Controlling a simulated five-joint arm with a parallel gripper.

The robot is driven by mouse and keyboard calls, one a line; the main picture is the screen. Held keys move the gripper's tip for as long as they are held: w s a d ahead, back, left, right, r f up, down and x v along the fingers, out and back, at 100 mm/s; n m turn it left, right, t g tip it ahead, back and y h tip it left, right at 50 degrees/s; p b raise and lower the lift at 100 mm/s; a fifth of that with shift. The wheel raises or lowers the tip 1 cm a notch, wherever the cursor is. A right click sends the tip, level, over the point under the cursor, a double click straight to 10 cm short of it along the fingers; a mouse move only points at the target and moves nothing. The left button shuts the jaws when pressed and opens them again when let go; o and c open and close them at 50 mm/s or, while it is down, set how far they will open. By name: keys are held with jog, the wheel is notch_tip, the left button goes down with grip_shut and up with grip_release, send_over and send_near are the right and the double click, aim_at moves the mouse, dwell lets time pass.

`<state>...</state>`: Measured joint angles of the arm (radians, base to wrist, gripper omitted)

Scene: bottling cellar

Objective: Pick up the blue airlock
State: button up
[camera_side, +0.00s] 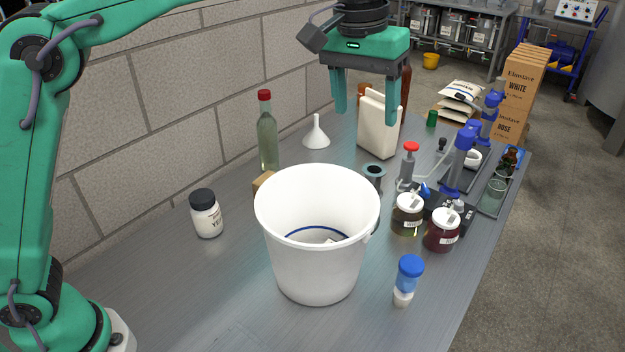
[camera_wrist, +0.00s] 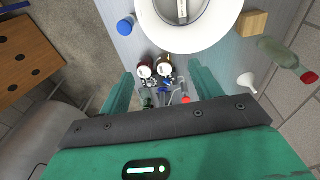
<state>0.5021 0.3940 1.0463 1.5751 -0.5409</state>
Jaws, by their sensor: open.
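The blue airlock (camera_side: 409,270), with a blue cap, a see-through blue body and a white lower end, stands upright on the grey bench to the right of the white bucket. In the wrist view it shows as a blue cap (camera_wrist: 126,26) at the upper left, beside the bucket rim. My gripper (camera_side: 366,116) is open and empty, high above the back part of the bench, well apart from the airlock. In the wrist view its two fingers (camera_wrist: 161,78) point toward the jars, and the airlock lies outside them.
The large white bucket (camera_side: 312,268) stands left of the airlock. Two lidded jars (camera_side: 407,216) (camera_side: 442,231) stand behind it. A white-labelled jar (camera_side: 206,215), a green bottle (camera_side: 268,135) and a funnel (camera_side: 316,133) are farther left. The bench in front of the airlock is clear.

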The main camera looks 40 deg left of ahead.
jog(key=g, duration=0.1)
send_over(412, 261)
jog(key=a, duration=0.2)
notch_tip(412, 261, down, 5)
jog(key=shift+d+f, duration=0.8)
jog(key=shift+d, duration=0.25)
jog(key=shift+y, duration=0.3)
notch_tip(412, 261, down, 18)
jog(key=shift+f, duration=0.25)
jog(key=shift+s+f, duration=0.15)
jog(key=shift+f, duration=2.45)
jog(key=c, duration=1)
